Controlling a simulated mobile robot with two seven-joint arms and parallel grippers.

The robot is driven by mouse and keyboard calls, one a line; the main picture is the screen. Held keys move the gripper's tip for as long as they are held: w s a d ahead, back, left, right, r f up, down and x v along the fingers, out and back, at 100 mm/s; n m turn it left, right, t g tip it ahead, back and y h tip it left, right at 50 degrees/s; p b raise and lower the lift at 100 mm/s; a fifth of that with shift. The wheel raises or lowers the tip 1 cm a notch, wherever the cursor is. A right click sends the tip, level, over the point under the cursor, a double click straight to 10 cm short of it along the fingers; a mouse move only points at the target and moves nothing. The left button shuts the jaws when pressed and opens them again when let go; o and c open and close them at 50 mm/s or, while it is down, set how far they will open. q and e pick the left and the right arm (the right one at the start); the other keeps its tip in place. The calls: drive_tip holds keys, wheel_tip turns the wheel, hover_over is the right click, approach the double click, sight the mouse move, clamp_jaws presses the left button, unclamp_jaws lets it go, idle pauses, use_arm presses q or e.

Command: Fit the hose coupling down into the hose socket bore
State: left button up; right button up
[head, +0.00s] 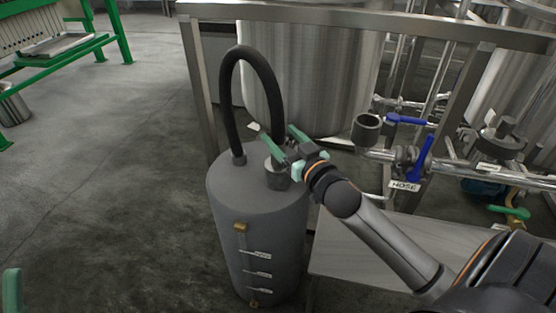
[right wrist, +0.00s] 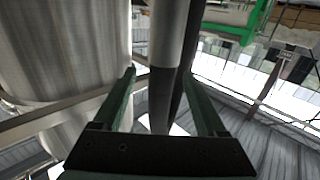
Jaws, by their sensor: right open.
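The hose coupling (head: 277,171) is a grey metal cylinder on the end of a black hose (head: 229,95). It stands upright at the top of a dark grey tank (head: 262,225). My right gripper (head: 279,146) is open, with its green fingers on either side of the hose end, just above the coupling. In the right wrist view the coupling (right wrist: 171,35) and hose run between the fingers; I cannot tell whether they touch. The hose socket (head: 367,127) is a dark open cup on the pipework to the right. A green fingertip, apparently my left gripper's (head: 12,291), shows at the lower left edge.
A steel frame (head: 420,24) and a large steel vessel (head: 312,75) stand behind the tank. Blue valve handles (head: 419,157) and a HOSE label (head: 405,185) are near the socket. A green bench (head: 75,48) is at the far left.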

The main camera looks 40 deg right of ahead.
drive_tip(key=shift+w+d+b, duration=0.1)
drive_tip(key=shift+w+b, duration=0.5)
drive_tip(key=shift+w, duration=1.8)
drive_tip(key=shift+c, duration=0.4)
clamp_jaws()
drive_tip(key=shift+f, duration=0.1)
